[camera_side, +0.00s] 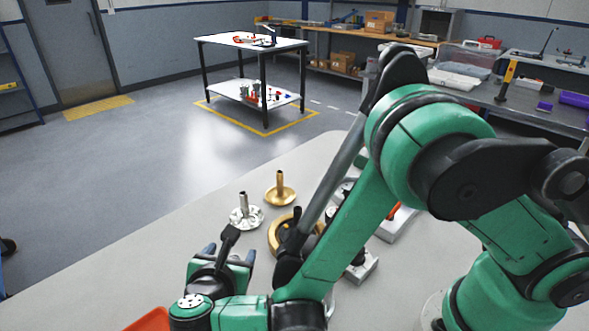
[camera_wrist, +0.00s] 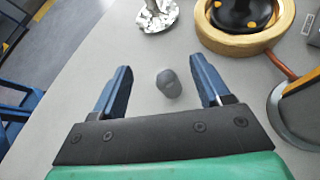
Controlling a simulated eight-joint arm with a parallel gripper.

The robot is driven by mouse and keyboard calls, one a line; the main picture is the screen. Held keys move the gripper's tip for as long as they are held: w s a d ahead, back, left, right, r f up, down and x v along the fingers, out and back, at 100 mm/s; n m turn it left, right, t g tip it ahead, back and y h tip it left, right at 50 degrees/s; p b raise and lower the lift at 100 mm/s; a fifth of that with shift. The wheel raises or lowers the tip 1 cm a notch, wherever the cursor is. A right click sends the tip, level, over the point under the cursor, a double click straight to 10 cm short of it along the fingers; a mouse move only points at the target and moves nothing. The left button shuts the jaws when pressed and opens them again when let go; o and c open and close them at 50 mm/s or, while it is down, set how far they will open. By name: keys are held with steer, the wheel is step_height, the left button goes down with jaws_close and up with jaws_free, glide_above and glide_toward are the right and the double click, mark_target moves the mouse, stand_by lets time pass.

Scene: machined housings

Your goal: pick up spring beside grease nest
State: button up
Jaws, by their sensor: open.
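My gripper (camera_side: 230,251) is low over the front left of the grey table; its two blue fingers also show in the wrist view (camera_wrist: 161,64). The fingers are wide apart with nothing clamped. A small dark grey rounded piece (camera_wrist: 169,83) lies on the table between them, with clear gaps on both sides. I cannot make out coils on it, so I cannot tell whether it is the spring. In the side view the arm hides that spot. No thing is clearly recognisable as the grease nest.
Beyond the gripper stand a silver flanged part with a post (camera_side: 245,215) and a brass one (camera_side: 280,190). A brass ring with a black centre (camera_wrist: 245,38) is to the right. An orange-red item (camera_side: 150,320) is at the bottom left. The table's left side is bare.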

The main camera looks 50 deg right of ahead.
mark_target(236, 256)
steer(key=shift+s+a+f+n+t+h, duration=0.15)
steer(key=shift+s+a+f+n+t, duration=0.15)
steer(key=shift+f+n, duration=0.2)
steer(key=shift+s+a+f+n+t+h, duration=0.2)
steer(key=shift+s+a+f+n, duration=0.1)
steer(key=shift+a+f+n, duration=0.15)
steer(key=shift+x, duration=2.75)
steer(key=shift+r, duration=0.1)
jaws_close()
